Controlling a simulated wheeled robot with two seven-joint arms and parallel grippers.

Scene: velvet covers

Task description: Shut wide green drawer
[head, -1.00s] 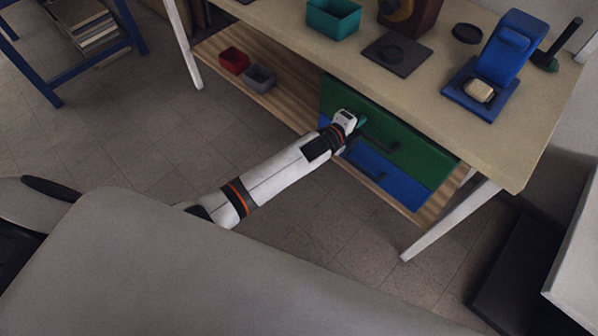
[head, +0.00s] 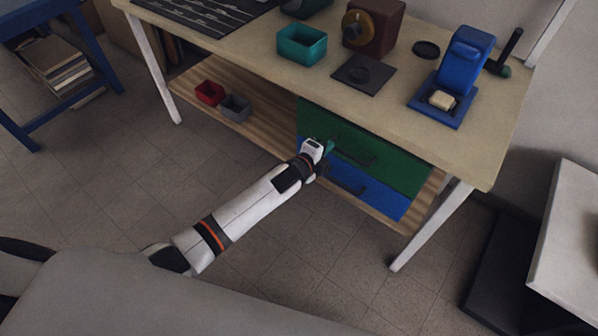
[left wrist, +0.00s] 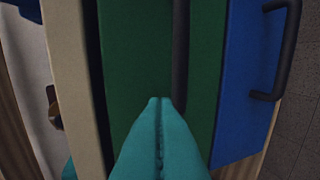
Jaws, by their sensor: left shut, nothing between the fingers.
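The wide green drawer (head: 395,169) is under the tabletop, above a blue drawer (head: 385,199). Its front looks about level with the blue front; I cannot tell whether a small gap is left. It has a dark bar handle (head: 358,154). My left gripper (head: 329,148) is shut and empty, with its teal fingers at the left part of the green front, close to the handle's left end. In the left wrist view the fingertips (left wrist: 160,101) point at the green front (left wrist: 140,45), beside the dark handle (left wrist: 180,60). Contact is not clear. My right gripper is not in view.
The blue drawer's handle (left wrist: 285,50) sticks out at the right of the left wrist view. A red bin (head: 210,92) and a grey bin (head: 235,107) stand on the lower shelf. White table legs (head: 430,228) flank the drawers. The floor in front is clear.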

